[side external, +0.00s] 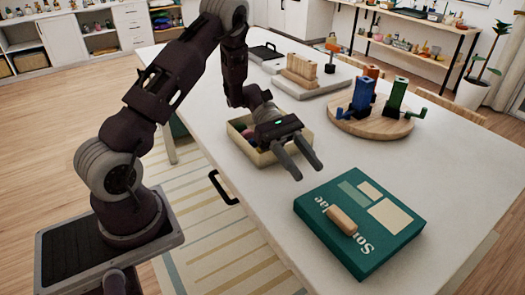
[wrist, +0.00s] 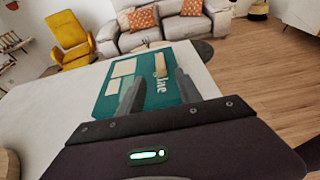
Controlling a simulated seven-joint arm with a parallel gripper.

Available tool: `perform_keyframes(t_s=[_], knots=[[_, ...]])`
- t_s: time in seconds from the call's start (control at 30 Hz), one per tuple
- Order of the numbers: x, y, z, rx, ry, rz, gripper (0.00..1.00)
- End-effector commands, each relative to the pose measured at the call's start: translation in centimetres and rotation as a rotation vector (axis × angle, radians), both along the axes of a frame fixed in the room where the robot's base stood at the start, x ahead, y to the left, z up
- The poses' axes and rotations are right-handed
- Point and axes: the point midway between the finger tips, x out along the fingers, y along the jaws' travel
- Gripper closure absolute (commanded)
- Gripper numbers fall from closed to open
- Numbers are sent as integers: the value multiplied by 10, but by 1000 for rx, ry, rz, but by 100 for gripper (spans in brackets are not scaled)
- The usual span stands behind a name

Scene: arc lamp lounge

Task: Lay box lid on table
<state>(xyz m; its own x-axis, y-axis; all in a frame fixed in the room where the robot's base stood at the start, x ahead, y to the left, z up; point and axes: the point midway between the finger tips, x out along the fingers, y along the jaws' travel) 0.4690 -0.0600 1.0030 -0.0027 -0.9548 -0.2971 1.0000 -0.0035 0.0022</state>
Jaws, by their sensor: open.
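The teal box lid (side external: 388,252) has pale rectangles, white lettering and a wooden block-like handle (side external: 342,220) on top. It lies flat, printed face up, on the white table (side external: 455,185) near the front edge. My gripper (side external: 308,172) is open and empty, above the table and just behind the lid, apart from it. In the wrist view the lid (wrist: 112,88) shows beyond my two fingers (wrist: 158,90), which hide part of it.
A round wooden board (side external: 345,125) with blue and green upright pieces stands to the right. Behind it is a pale slab (side external: 318,84) with wooden blocks. A dark tray (side external: 262,51) lies at the back. The table right of the lid is clear.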

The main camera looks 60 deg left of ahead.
Motion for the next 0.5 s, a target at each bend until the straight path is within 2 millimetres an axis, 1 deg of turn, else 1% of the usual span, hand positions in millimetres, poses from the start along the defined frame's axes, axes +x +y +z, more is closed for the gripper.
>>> perform_keyframes(t_s=[0.07, 0.17, 0.2, 0.27, 0.3, 0.37, 0.4, 0.5], knots=[[-5, -6, 13, 26, -37, -43, 58], [-30, -22, 52, 124, -161, -188, 58], [-46, -30, 69, 185, -232, -269, 58], [-74, -38, 92, 289, -351, -396, 58], [-93, -41, 103, 367, -435, -481, 58], [-122, -42, 117, 493, -570, -605, 58], [-140, -39, 125, 587, -666, -685, 58], [-178, -26, 136, 835, -913, -869, 58]])
